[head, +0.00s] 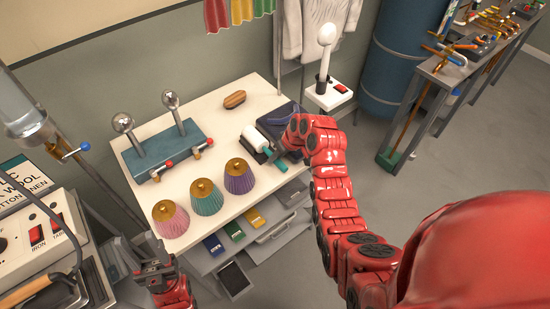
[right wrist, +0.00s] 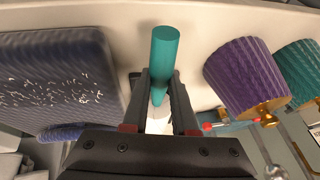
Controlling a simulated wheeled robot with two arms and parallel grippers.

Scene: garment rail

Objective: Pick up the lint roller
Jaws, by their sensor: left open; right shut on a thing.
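The lint roller has a white roll (head: 255,138) and a teal handle (right wrist: 164,52). It is at the right part of the white table. My right gripper (right wrist: 158,98) is shut on the teal handle, with a finger on each side of it. In the right wrist view, part of the white roll shows between the fingers, and the rest is hidden by the gripper. I cannot tell whether the roller touches the table. My left gripper (head: 155,270) is open and empty, low at the left, in front of the table.
A navy cloth (right wrist: 60,85) with white lint lies beside the right gripper. Pink (head: 169,219), teal (head: 207,197) and purple (head: 239,177) pleated shades stand on the table (head: 195,98). A blue-grey block with metal balls (head: 160,150) and a wooden brush (head: 234,99) are behind.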

